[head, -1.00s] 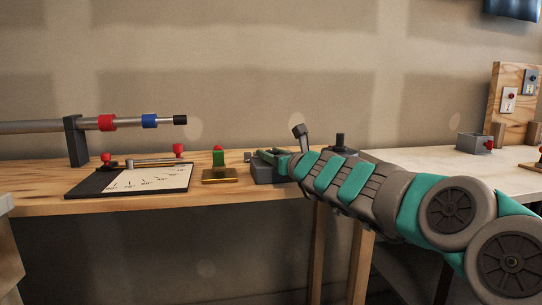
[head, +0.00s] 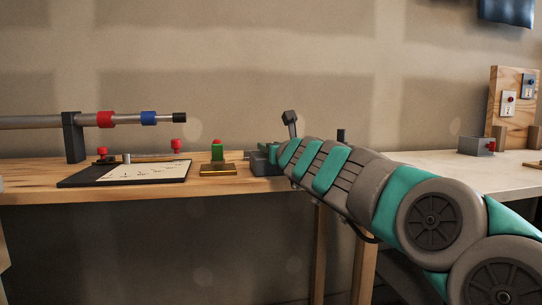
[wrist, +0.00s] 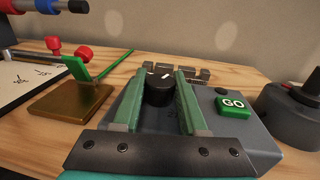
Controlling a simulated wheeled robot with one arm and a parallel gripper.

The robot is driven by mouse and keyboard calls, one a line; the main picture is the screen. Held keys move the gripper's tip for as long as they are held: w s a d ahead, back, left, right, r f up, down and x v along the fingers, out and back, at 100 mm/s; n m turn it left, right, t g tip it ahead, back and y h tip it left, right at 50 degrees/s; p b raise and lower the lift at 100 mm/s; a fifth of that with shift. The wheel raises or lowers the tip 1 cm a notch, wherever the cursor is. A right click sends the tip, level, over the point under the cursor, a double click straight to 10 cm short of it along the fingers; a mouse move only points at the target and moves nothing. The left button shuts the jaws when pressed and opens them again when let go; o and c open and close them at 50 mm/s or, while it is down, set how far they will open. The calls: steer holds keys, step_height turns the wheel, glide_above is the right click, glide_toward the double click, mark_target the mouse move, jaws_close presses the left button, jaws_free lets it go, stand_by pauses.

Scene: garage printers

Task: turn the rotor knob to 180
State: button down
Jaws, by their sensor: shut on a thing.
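The rotor knob (wrist: 159,88) is a round black knob with a white pointer mark, on top of a grey control box (wrist: 255,145). In the wrist view the two green fingers of my gripper (wrist: 159,84) stand one on each side of it, shut on the knob. The pointer mark lies near the far edge of the knob's top; scale numbers around it are too hidden or small to read. A green GO button (wrist: 233,106) sits right of the fingers. In the head view the box (head: 266,167) shows left of my arm, which hides the knob.
A brass base (head: 218,169) with a green lever stands left of the box. Further left are a paper scale board (head: 145,171) and a rod with red and blue rings (head: 148,118). A dark grey device (wrist: 290,115) stands close on the right. A white table (head: 430,170) continues rightward.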

steer(key=shift+f+m+t+h+b, duration=0.25)
steer(key=shift+m+h+b, duration=0.25)
steer(key=shift+h+b, duration=0.5)
steer(key=shift+a+r+m+t+h+b, duration=0.2)
steer(key=shift+m+h+b, duration=0.3)
steer(key=shift+b, duration=0.6)
steer(key=shift+d+m+t+h+b, duration=0.15)
steer(key=shift+m+t+h+b, duration=0.1)
steer(key=shift+m+h+b, duration=0.4)
steer(key=shift+m+h, duration=0.25)
steer(key=shift+h, duration=0.5)
steer(key=shift+c, duration=2.2)
jaws_free()
steer(key=shift+s+d, duration=0.2)
steer(key=shift+s, duration=1.8)
steer(key=shift+s+d, duration=0.15)
steer(key=shift+s, duration=1.8)
